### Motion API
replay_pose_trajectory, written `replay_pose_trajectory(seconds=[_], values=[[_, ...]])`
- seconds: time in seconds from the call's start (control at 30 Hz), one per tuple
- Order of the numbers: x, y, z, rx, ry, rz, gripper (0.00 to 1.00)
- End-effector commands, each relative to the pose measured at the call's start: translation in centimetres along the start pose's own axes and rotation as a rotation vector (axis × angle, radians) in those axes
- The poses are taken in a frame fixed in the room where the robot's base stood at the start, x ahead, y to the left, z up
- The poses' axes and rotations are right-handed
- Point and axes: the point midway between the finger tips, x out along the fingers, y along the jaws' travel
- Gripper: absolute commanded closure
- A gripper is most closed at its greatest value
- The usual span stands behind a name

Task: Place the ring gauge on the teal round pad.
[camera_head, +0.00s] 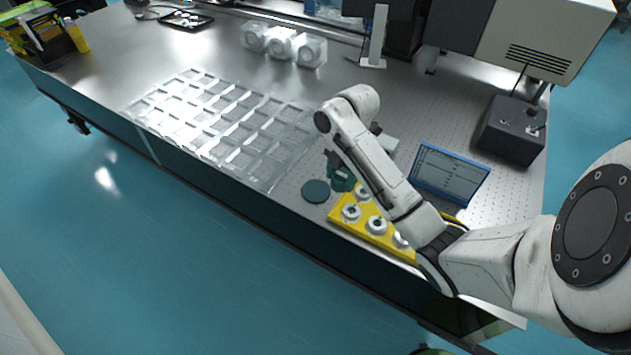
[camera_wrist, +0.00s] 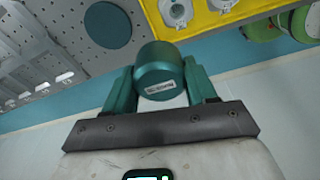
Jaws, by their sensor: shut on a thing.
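My gripper (camera_wrist: 157,88) is shut on a teal cylinder with a small white label, which I take to be the ring gauge (camera_wrist: 160,66). One finger presses on each side of it. In the head view the gripper (camera_head: 338,166) is above the optical table, with the ring gauge (camera_head: 341,181) below it, partly hidden by my arm. The teal round pad (camera_head: 316,191) lies flat and bare near the table's front edge, just left of the held gauge. In the wrist view the pad (camera_wrist: 108,25) is at upper left, apart from the gauge.
A yellow tray (camera_head: 341,219) with several white round parts lies right of the pad, close to the gripper. A clear compartmented tray (camera_head: 229,117) covers the table to the left. A blue-framed panel (camera_head: 448,174) and a dark box (camera_head: 510,130) stand to the right.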

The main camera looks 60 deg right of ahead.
Motion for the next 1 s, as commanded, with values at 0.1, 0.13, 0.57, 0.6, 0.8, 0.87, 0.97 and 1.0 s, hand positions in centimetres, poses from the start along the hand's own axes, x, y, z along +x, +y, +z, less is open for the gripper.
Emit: replay_pose_trajectory(seconds=[0.1, 0.13, 0.57, 0.6, 0.8, 0.87, 0.97, 1.0], values=[[0.5, 0.5, -0.2, -0.002, 0.004, -0.005, 0.88], [0.6, 0.6, -0.2, -0.002, 0.005, -0.006, 0.88], [1.7, 2.5, 0.3, -0.002, 0.003, -0.01, 0.88], [1.8, 2.7, 0.3, -0.002, 0.003, -0.011, 0.88], [3.5, 5.1, 1.1, -0.001, 0.002, -0.01, 0.88], [4.6, 5.9, 1.2, -0.001, 0.004, -0.012, 0.88], [5.5, 7.2, 1.6, 0.0, 0.005, -0.014, 0.88], [5.9, 7.7, 1.7, 0.001, 0.005, -0.014, 0.88]])
